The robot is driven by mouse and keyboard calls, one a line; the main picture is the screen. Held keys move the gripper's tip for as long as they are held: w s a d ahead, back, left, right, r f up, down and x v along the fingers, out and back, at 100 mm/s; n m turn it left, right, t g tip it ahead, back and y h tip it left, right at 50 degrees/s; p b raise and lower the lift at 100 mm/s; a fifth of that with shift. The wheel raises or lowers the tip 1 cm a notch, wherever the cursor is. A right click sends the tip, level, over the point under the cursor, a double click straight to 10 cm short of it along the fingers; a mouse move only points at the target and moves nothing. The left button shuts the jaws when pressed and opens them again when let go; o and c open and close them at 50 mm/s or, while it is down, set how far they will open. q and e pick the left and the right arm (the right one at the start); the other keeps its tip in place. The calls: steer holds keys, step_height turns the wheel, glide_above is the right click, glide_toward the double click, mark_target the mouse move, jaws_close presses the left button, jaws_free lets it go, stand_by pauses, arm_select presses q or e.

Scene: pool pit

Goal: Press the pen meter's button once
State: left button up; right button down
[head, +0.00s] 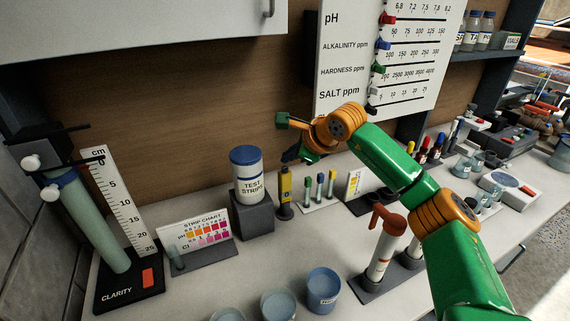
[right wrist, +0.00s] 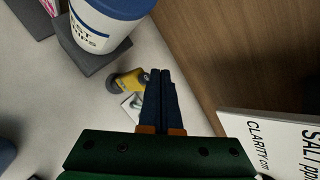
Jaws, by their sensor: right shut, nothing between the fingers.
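The pen meter (head: 285,187) is a slim yellow device standing upright in a small dark base on the counter, right of the test strips jar. In the right wrist view the yellow pen meter (right wrist: 128,81) lies just left of my fingertips. Its button is too small to make out. My right gripper (head: 290,156) is shut and empty, with its dark fingers above and close to the meter's top. The two fingers (right wrist: 160,72) lie side by side in the right wrist view. I cannot tell whether they touch the meter. My left gripper is in neither view.
The test strips jar (head: 248,175) stands on a dark block (head: 252,220) close left of the meter. Small vials (head: 320,188) stand in a white rack to its right. A strip chart (head: 200,234) and several cups (head: 323,290) are nearer. The slider board (head: 385,55) hangs behind.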

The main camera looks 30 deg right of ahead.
step_height(320, 180, up, 5)
steer(key=p, duration=0.4)
glide_above(289, 173)
stand_by(0.5)
stand_by(0.4)
